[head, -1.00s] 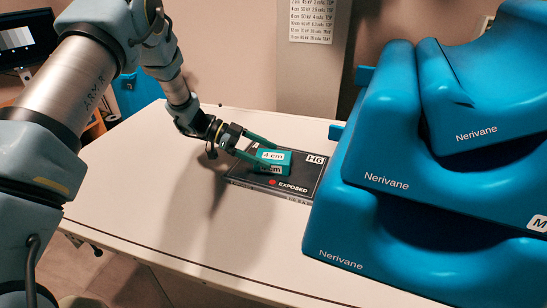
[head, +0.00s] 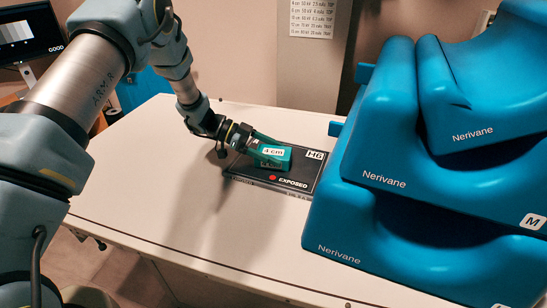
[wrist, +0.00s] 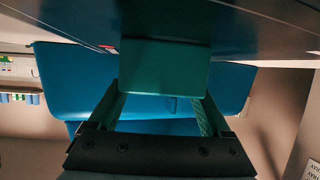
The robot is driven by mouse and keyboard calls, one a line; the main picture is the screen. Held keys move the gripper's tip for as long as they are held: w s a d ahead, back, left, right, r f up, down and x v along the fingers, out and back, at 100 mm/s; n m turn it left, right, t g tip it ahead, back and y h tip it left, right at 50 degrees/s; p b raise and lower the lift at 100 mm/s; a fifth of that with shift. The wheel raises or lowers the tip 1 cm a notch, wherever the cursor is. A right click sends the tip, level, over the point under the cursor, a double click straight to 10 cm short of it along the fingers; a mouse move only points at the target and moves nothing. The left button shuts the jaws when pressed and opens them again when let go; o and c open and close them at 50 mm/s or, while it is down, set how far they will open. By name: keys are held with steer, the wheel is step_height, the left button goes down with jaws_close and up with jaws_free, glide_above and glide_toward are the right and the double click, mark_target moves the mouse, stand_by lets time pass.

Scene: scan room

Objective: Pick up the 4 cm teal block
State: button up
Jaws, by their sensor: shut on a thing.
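The teal block (head: 277,153) is labelled "4 cm" and is over the black cassette (head: 312,169) marked "EXPOSED". My gripper (head: 268,150) reaches in from the left and is shut on the block, with a green finger along its far side. In the wrist view the block (wrist: 163,75) sits between my two fingers, its plain face toward the camera. The near finger is hard to make out in the head view. I cannot tell whether the block touches the cassette or hangs just above it.
The cassette lies on a white table (head: 150,200) with free room to the left and front. Large blue Nerivane cushions (head: 390,180) stand stacked close to the right of the cassette. A monitor (head: 28,40) is at the far left, and a printed chart (head: 316,14) hangs at the back.

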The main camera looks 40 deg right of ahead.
steer(key=c, duration=0.4)
steer(key=shift+r, duration=0.1)
